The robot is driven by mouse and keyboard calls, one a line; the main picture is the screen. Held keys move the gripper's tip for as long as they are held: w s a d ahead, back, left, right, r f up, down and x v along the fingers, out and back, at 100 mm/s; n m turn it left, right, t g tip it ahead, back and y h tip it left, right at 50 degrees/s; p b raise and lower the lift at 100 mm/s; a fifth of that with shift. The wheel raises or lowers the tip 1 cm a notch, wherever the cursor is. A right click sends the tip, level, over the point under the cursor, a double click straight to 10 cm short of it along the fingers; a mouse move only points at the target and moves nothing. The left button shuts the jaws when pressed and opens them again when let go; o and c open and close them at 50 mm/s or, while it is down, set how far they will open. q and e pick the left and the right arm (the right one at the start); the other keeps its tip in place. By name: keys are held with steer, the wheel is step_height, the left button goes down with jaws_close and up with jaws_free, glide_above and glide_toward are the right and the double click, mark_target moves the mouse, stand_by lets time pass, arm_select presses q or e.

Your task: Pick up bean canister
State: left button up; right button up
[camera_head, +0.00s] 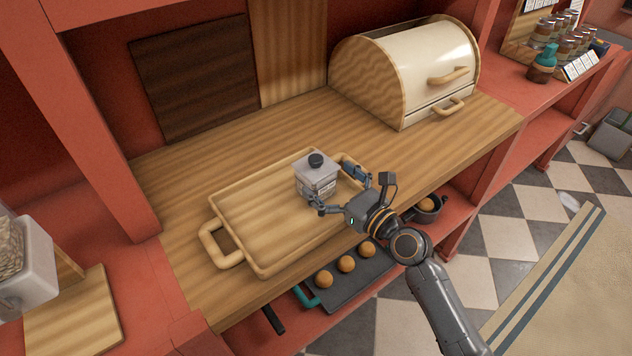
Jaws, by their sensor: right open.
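The bean canister (316,176) is a small, pale square container with a black knob on its lid and a label on its side. It stands upright on a wooden tray (250,222) on the counter. My right gripper (332,190) reaches in from the lower right. Its fingers are spread, one in front of the canister and one at its right side. I cannot tell whether they touch it. My left gripper is out of view.
A bread box (418,72) stands at the back right of the counter. A dark baking pan (352,283) with round buns is on the shelf below. Jars (567,40) sit far right. The counter left of the tray is bare.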

mark_target(306, 160)
steer(key=x, duration=0.4)
steer(key=shift+w+a+f, duration=0.1)
steer(key=shift+w+f, duration=0.05)
steer(key=shift+w, duration=0.1)
steer(key=shift+s, duration=0.1)
steer(key=shift+c, duration=0.4)
steer(key=c, duration=1.4)
